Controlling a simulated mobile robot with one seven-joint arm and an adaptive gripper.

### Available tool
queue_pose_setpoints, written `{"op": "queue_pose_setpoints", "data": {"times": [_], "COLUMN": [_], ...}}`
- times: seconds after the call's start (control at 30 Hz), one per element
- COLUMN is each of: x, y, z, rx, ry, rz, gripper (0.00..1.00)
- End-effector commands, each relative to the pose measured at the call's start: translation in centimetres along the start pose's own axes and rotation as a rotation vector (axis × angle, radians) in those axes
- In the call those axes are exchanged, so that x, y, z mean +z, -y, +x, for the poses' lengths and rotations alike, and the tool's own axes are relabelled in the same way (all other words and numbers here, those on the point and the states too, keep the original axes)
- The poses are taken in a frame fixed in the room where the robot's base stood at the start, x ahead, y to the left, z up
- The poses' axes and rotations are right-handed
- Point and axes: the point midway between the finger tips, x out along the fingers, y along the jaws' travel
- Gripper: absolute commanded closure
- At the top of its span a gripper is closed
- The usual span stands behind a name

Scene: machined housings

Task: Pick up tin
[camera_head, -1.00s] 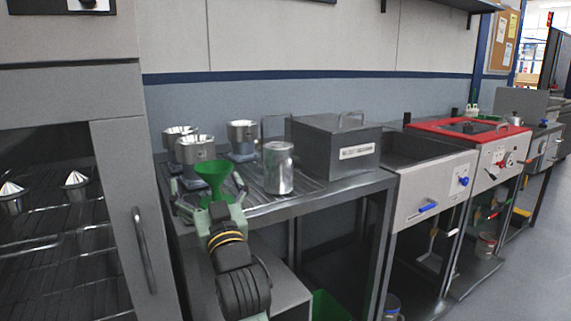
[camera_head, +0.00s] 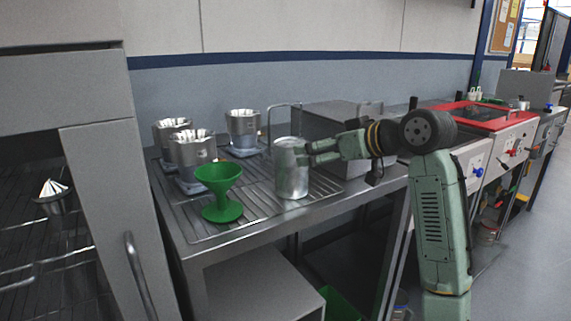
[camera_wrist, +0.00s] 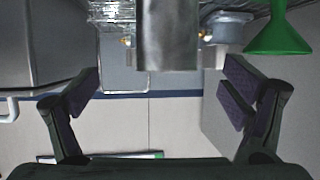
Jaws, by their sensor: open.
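The tin (camera_head: 291,170) is a plain silver cylinder standing upright on the ribbed steel worktop (camera_head: 262,225). In the wrist view the tin (camera_wrist: 167,35) hangs from the top edge, in the middle, as this view is upside down. My gripper (camera_head: 307,153) is at the right side of the tin, at its upper half. In the wrist view my gripper (camera_wrist: 165,88) is open, one finger on each side, with the tin ahead between them. Nothing is held. I cannot tell whether a fingertip touches the tin.
A green funnel (camera_head: 219,190) stands left of the tin; it also shows in the wrist view (camera_wrist: 278,32). Several metal cups on bases, such as this one (camera_head: 193,150), stand behind. A grey box (camera_head: 325,130) sits behind my arm. A tall cabinet (camera_head: 110,190) borders the left.

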Motion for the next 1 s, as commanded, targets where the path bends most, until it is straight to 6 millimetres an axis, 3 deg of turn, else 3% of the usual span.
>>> {"op": "queue_pose_setpoints", "data": {"times": [0.2,0.43,0.7,1.0], "x": [-0.1,-0.1,-0.2,-0.1], "y": [0.1,0.4,1.0,0.9], "z": [3.5,5.3,9.1,9.6], "rx": [-0.002,-0.002,-0.002,0.0], "ry": [0.0,0.0,-0.001,-0.003], "rz": [0.001,0.001,0.0,0.0], "gripper": [0.07,0.07,0.07,0.07]}}
